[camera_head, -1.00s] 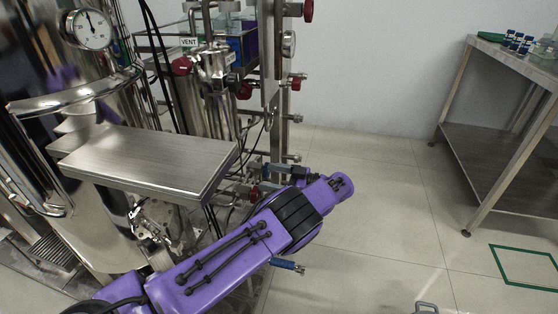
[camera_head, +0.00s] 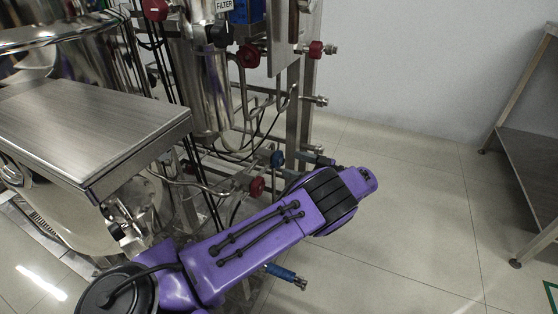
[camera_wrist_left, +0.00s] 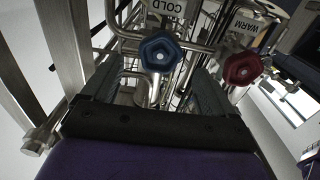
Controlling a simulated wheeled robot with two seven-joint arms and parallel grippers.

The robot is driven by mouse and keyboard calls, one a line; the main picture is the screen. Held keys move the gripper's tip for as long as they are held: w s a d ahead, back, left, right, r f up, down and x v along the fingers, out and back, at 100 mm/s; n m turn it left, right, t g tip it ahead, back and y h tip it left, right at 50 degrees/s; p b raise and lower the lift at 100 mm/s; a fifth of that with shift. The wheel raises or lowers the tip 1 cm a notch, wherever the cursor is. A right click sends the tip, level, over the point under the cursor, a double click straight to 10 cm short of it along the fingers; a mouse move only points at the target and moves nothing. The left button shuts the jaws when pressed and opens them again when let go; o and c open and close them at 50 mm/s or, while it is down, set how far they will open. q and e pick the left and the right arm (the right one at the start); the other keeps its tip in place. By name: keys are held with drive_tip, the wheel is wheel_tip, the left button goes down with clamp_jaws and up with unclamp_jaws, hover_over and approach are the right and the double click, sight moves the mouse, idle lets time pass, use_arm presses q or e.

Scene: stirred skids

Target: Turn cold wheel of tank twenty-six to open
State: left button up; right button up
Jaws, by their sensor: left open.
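The cold wheel, a blue knob (camera_wrist_left: 160,54) under a COLD label (camera_wrist_left: 166,6), sits on a pipe in the left wrist view, upper middle. In the head view the blue wheel (camera_head: 277,158) is just left of my purple left arm's far end. My left gripper (camera_wrist_left: 155,72) is open, its dark fingers on either side of the blue wheel in the picture; I cannot tell whether they touch it. In the head view the left gripper (camera_head: 295,170) is mostly hidden by its own arm. No tank number is legible. My right gripper is out of view.
A red wheel (camera_wrist_left: 243,68) with a WARM label (camera_wrist_left: 246,27) is close right of the blue one; it also shows in the head view (camera_head: 257,186). Pipes and a steel post (camera_head: 297,110) surround the wheels.

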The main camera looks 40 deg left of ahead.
sight(280, 160)
use_arm(q)
drive_tip(key=x, duration=0.6)
drive_tip(key=shift+a+b, duration=0.3)
drive_tip(key=shift+a, duration=0.05)
drive_tip(key=c, duration=1)
drive_tip(key=shift+o, duration=0.2)
